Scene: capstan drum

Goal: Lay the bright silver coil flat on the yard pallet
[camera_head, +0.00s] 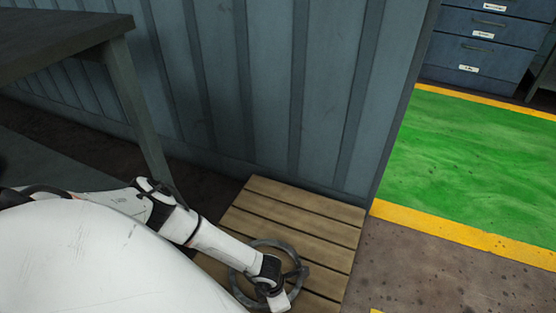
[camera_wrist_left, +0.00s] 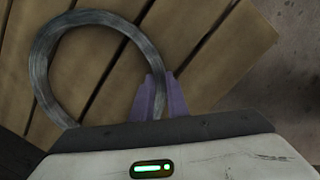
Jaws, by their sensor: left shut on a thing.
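The silver-grey coil (camera_head: 237,282) is a ring of wire over the wooden slatted pallet (camera_head: 310,211) in the head view. In the left wrist view the coil (camera_wrist_left: 41,75) shows as a ring, with pallet slats (camera_wrist_left: 105,60) visible through it. My left gripper (camera_head: 284,283) is shut on the coil's rim; its purple fingers (camera_wrist_left: 157,95) clasp the rim in the wrist view. The coil looks roughly parallel to the slats. I cannot tell whether it touches them. Part of the coil is hidden behind my gripper. My right gripper is not in view.
A blue-grey corrugated wall (camera_head: 270,90) stands right behind the pallet. A dark table (camera_head: 65,35) with a leg (camera_head: 138,110) is at the left. Dark floor (camera_head: 430,270) lies open at the right, beyond it a yellow-edged green area (camera_head: 470,160) and blue drawers (camera_head: 485,45).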

